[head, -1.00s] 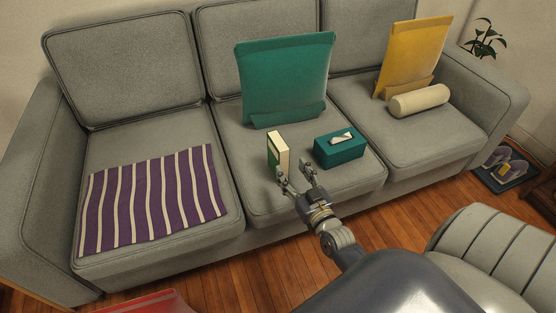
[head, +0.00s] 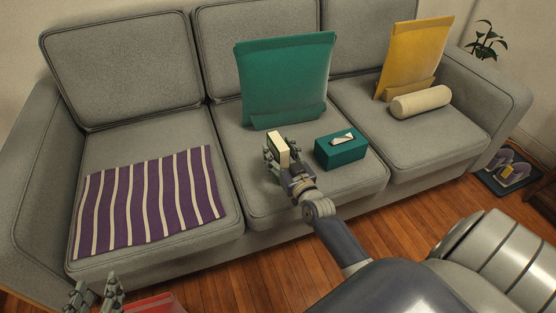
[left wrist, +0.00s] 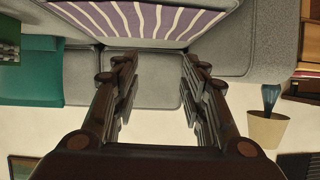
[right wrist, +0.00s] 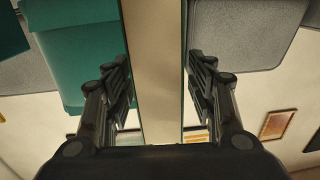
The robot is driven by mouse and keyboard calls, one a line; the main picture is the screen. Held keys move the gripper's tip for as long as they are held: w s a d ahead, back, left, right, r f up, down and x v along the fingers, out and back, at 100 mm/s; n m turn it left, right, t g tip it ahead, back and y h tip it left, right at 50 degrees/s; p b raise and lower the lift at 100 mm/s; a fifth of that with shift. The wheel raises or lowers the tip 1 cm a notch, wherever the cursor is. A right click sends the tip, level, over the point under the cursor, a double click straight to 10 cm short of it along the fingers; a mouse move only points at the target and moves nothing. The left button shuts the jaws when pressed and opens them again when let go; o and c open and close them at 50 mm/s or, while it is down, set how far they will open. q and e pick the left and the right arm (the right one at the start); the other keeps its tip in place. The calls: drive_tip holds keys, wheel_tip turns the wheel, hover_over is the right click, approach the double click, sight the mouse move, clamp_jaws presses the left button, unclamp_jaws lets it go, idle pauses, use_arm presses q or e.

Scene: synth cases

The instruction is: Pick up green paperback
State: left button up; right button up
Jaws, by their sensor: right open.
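The green paperback (head: 278,148) stands upright on the middle seat cushion, with its cream page edge facing me. My right gripper (head: 279,160) is at the book, one finger on each side. In the right wrist view the paperback (right wrist: 157,85) runs between the open fingers, its thin green cover edges showing. The right finger looks very close to it; I cannot tell whether it touches. The gripper hides the book's lower part in the head view. My left gripper (head: 96,286) is open and empty at the lower left, away from the book.
A teal tissue box (head: 341,151) stands just right of the book. A green cushion (head: 286,80) leans behind it. A striped purple cloth (head: 150,200) covers the left seat. A bolster (head: 421,101) and yellow cushion (head: 416,55) are at right. A red object (head: 155,305) is below.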

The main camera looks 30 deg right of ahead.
drive_tip(key=shift+w, duration=0.4)
clamp_jaws()
drive_tip(key=shift+r, duration=0.25)
